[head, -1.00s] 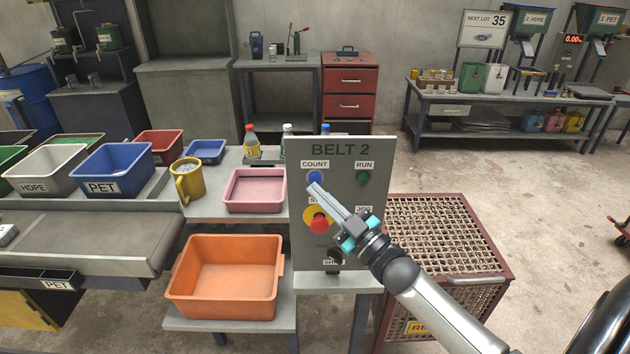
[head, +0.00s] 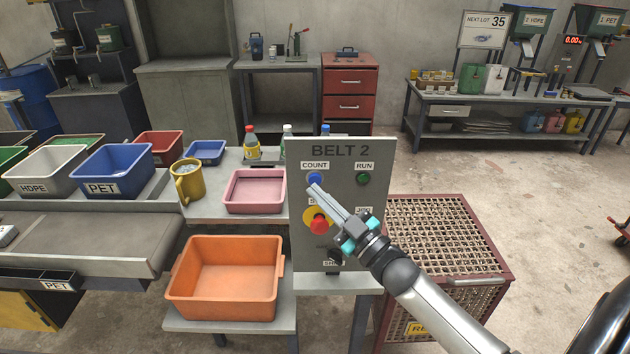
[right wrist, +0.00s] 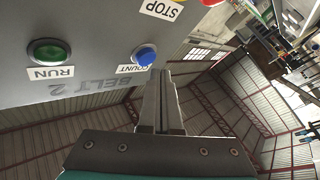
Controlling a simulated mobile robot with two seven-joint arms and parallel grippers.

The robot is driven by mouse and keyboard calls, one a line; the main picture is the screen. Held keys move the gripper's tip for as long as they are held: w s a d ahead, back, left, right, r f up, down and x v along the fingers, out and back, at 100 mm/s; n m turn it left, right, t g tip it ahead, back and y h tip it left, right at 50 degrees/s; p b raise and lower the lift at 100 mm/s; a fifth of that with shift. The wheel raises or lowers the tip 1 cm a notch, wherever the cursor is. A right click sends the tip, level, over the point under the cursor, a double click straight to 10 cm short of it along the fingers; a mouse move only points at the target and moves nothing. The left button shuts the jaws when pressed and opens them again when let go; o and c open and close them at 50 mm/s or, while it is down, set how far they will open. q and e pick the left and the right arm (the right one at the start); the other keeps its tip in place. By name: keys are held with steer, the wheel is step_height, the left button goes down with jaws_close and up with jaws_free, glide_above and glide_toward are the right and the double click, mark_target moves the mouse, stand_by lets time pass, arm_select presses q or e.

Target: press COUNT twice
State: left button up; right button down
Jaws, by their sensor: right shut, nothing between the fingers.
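The grey BELT 2 panel (head: 346,215) stands upright on the bench. Its blue COUNT button (head: 315,178) is at the upper left, under the COUNT label. My right gripper (head: 314,190) is shut and empty, its fingertips just below and in front of the blue button in the head view. In the right wrist view the blue button (right wrist: 145,55) shows just beyond the tips of the shut fingers (right wrist: 158,75). I cannot tell whether the tips touch it. My left gripper is not in view.
The green RUN button (head: 362,178) is right of COUNT. A red stop button (head: 319,225) on yellow lies below, close to my fingers. An orange bin (head: 225,309) and a pink tray (head: 255,206) stand left of the panel. A mesh cage (head: 440,235) is at right.

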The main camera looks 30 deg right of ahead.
steer(key=shift+w+d, duration=0.1)
stand_by(0.7)
steer(key=shift+w+d, duration=0.15)
steer(key=shift+w, duration=0.15)
steer(key=shift+w+d, duration=0.2)
steer(key=shift+w, duration=0.15)
stand_by(0.7)
steer(key=shift+s, duration=0.1)
steer(key=shift+s+a+p, duration=0.3)
steer(key=shift+s+a, duration=0.15)
steer(key=shift+s, duration=0.2)
